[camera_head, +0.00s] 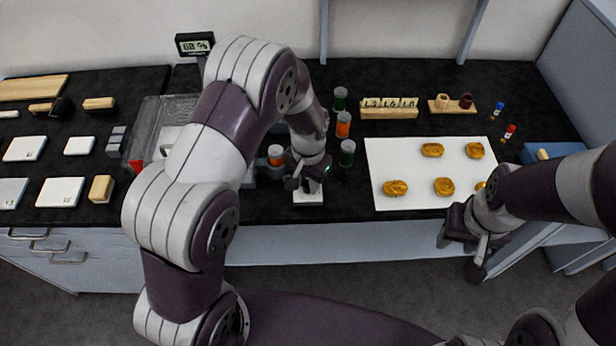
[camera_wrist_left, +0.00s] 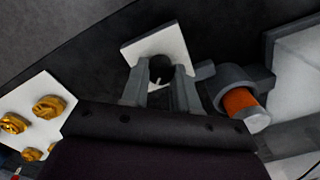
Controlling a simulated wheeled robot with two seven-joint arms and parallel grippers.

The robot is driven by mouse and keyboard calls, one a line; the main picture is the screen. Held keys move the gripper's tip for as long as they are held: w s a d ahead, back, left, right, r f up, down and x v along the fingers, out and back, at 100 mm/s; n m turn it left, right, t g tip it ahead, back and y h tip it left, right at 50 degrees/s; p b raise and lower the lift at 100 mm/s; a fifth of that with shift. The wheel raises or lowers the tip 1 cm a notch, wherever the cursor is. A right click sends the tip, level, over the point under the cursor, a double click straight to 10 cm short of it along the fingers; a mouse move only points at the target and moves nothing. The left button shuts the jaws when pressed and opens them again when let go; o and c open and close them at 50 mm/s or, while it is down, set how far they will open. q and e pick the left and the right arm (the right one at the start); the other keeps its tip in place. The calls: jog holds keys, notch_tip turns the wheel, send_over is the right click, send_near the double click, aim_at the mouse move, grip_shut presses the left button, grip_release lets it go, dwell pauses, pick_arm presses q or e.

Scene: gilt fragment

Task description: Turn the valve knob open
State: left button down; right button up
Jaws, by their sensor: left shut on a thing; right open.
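The valve knob (camera_wrist_left: 160,67) is a dark round knob on a white square base plate (camera_wrist_left: 133,51), seen in the left wrist view. The base plate also shows in the head view (camera_head: 308,198), at the front edge of the black counter. My left gripper (camera_wrist_left: 160,82) is shut on the knob, with a finger on each side of it. In the head view my left gripper (camera_head: 304,184) hides the knob from above. My right gripper (camera_head: 474,252) is open and empty, in front of the counter's edge at the right.
A white board (camera_head: 412,157) with several gold fragments lies right of the valve. Orange and green jars (camera_head: 347,152) stand behind it. A holder with an orange jar (camera_wrist_left: 240,103) is close beside my left gripper. A clear-walled box (camera_head: 148,118) stands at the left, partly behind my left arm.

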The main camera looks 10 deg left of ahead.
aim_at(308, 184)
pick_arm(q)
jog(key=m, duration=0.4)
jog(key=shift+r+p, duration=0.1)
jog(key=shift+p, duration=0.3)
jog(key=shift+m+p, duration=0.3)
jog(key=shift+m, duration=2.2)
jog(key=c, duration=0.8)
grip_release()
jog(key=shift+c, duration=0.2)
notch_tip(308, 184, up, 13)
jog(key=b, duration=0.1)
jog(key=shift+b, duration=0.35)
jog(key=shift+s+f, duration=0.1)
jog(key=shift+f, duration=0.1)
